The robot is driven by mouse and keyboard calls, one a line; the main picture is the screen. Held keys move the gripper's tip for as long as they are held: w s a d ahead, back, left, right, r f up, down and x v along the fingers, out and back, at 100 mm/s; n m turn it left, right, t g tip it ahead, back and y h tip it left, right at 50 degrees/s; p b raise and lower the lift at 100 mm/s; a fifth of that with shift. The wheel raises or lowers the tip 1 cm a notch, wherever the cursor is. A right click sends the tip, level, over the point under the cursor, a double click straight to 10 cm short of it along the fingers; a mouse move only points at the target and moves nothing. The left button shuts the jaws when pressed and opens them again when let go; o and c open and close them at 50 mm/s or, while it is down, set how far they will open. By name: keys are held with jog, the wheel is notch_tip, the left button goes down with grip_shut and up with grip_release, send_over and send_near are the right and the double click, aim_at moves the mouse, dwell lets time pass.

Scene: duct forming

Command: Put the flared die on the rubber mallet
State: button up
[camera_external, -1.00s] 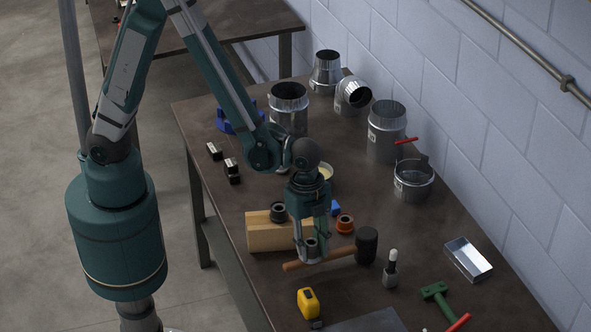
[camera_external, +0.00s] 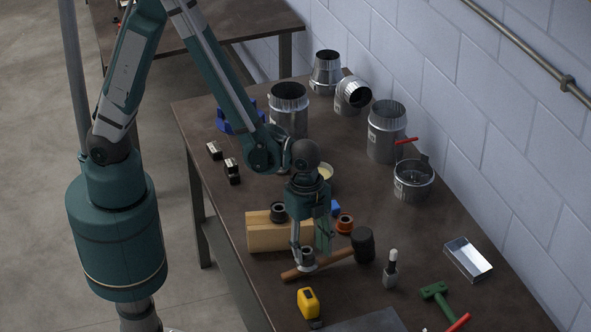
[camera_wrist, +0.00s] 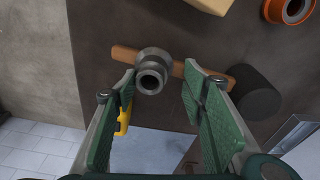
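The grey metal flared die (camera_external: 307,259) rests on the wooden handle of the rubber mallet (camera_external: 363,244). The mallet lies on the bench with its black head to the right. In the wrist view the flared die (camera_wrist: 151,73) sits across the middle of the handle, its hollow end facing the camera; the mallet head (camera_wrist: 255,92) is to the right. My gripper (camera_external: 309,251) is just above the handle with its fingers spread either side of the die. In the wrist view my gripper (camera_wrist: 160,82) is open, with clear gaps between both green pads and the die.
A wooden block (camera_external: 262,235) with a dark ring (camera_external: 279,212) on it stands behind the mallet, and an orange ring (camera_external: 344,223) beside it. A yellow tape measure (camera_external: 308,302) lies in front. A small bottle-like tool (camera_external: 391,270) stands right. Metal ducts (camera_external: 386,135) stand behind.

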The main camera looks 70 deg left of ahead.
aim_at(308, 250)
jog(key=shift+r, duration=0.2)
notch_tip(308, 250, up, 12)
jog(key=a, duration=0.1)
jog(key=shift+s+a+p, duration=0.15)
jog(key=shift+a+p, duration=0.1)
jog(key=shift+p, duration=0.05)
dwell(0.6)
jog(key=shift+f, duration=0.1)
dwell(0.6)
jog(key=shift+a, duration=0.1)
jog(key=w+a+r+n+t, duration=0.1)
jog(key=a+r+n+t, duration=0.1)
jog(key=a+r+n, duration=0.5)
jog(key=a+r+t, duration=0.1)
jog(key=a+r, duration=0.4)
jog(key=a, duration=0.5)
jog(key=s+a+r+n+t, duration=0.2)
jog(key=s+a+r+n, duration=0.1)
jog(key=a, duration=0.6)
jog(key=s+a+r+n+t+y, duration=0.1)
jog(key=s+a+r+n+t, duration=0.1)
jog(key=a, duration=0.6)
jog(key=s+r+n, duration=0.1)
jog(key=s+n, duration=0.1)
jog(key=n, duration=0.1)
jog(key=shift+a+n, duration=0.4)
